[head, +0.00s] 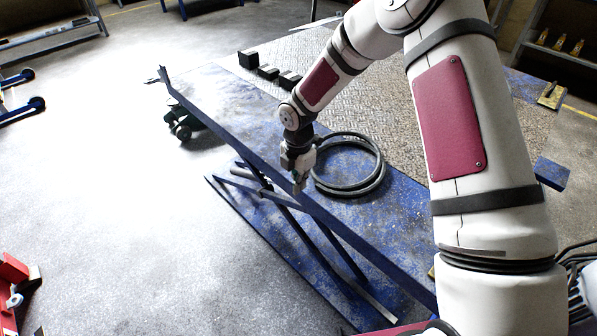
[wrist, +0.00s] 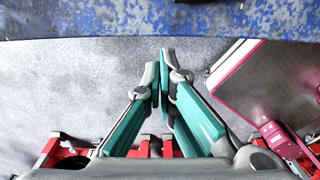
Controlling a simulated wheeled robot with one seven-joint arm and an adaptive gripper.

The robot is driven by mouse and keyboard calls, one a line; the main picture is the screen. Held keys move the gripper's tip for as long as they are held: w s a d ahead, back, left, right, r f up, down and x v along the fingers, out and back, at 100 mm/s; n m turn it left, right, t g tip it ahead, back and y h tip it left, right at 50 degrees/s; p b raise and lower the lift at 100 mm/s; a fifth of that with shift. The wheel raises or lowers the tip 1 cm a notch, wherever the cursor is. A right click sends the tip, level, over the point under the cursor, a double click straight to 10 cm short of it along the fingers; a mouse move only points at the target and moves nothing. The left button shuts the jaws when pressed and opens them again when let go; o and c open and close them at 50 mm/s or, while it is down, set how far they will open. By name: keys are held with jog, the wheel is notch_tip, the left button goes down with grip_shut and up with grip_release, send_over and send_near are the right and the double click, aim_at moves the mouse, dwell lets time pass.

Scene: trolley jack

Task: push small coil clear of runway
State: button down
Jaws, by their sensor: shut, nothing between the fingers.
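The small coil (head: 379,172), a dark ring of hose or cable, lies flat on the blue runway (head: 225,100) in the head view. My gripper (head: 297,188) points down at the runway's near edge, just left of the coil; whether it touches the coil cannot be told. In the wrist view my gripper (wrist: 164,66) has its fingers shut together and empty. The runway's blue edge (wrist: 120,22) crosses the top of that view, beyond the fingertips. The coil does not show there.
Dark blocks (head: 267,72) stand on the patterned plate (head: 385,95) behind the runway. A dark wheeled unit (head: 182,125) is below the runway's left end. Open grey floor (head: 100,180) fills the left. Red equipment (head: 15,285) stands at the lower left.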

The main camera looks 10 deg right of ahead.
aim_at(308, 189)
jog(key=shift+w+d+f, duration=0.6)
jog(key=shift+d+f, duration=0.05)
jog(key=shift+d, duration=0.15)
jog(key=shift+w+d+f, duration=0.6)
jog(key=shift+d, duration=0.2)
